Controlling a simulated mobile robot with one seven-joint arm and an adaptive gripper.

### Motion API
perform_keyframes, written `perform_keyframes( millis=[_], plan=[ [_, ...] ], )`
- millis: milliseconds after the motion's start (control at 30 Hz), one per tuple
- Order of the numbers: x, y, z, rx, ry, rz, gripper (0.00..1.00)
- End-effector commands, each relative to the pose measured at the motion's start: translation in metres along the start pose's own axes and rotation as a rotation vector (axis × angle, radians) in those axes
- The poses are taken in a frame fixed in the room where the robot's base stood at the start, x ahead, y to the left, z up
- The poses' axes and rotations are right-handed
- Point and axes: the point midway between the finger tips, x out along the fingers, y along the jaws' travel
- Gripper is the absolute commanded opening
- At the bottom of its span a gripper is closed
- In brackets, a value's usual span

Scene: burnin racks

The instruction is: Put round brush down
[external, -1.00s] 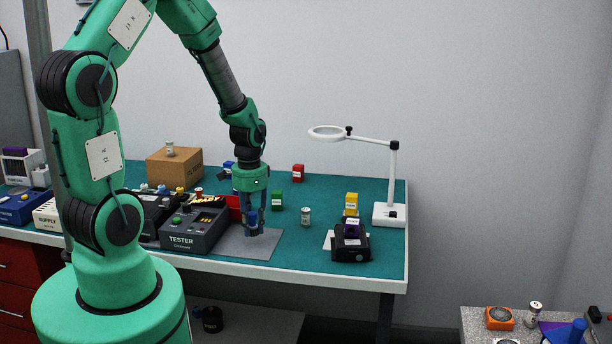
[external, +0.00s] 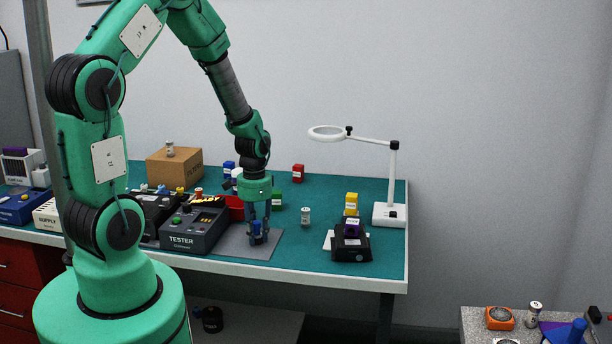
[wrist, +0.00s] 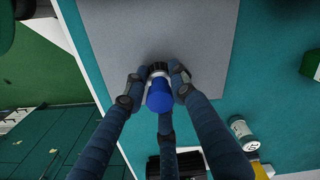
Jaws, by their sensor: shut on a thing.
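The round brush (wrist: 159,97) has a blue rounded top and a dark ribbed lower part. My gripper (wrist: 157,80) is shut on it, with fingers around its sides. In the external view my gripper (external: 257,232) points down over the grey mat (external: 230,246), and the blue brush (external: 257,227) shows between the fingers. The brush appears upright, with its lower end at or just above the mat; I cannot tell whether it touches. The mat (wrist: 205,30) fills the upper middle of the wrist view.
The grey tester (external: 190,232) stands just left of the mat. A red bin (external: 236,207) is behind it. A small white canister (external: 305,217), a black device (external: 350,246) and a magnifier lamp (external: 390,214) stand to the right. The bench's front edge (external: 330,283) is close.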

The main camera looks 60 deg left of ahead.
Motion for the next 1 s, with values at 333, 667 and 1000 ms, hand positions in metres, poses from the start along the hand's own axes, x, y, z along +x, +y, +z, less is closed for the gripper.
perform_keyframes(
  millis=[333,667,1000],
  plan=[
    [0.0013,-0.0002,-0.0003,0.0,0.001,0.0,0.0],
    [0.0025,-0.0002,-0.0003,0.0,0.001,0.0,0.44],
    [-0.0048,-0.0004,-0.0007,0.0,0.002,-0.001,0.44]
  ],
)
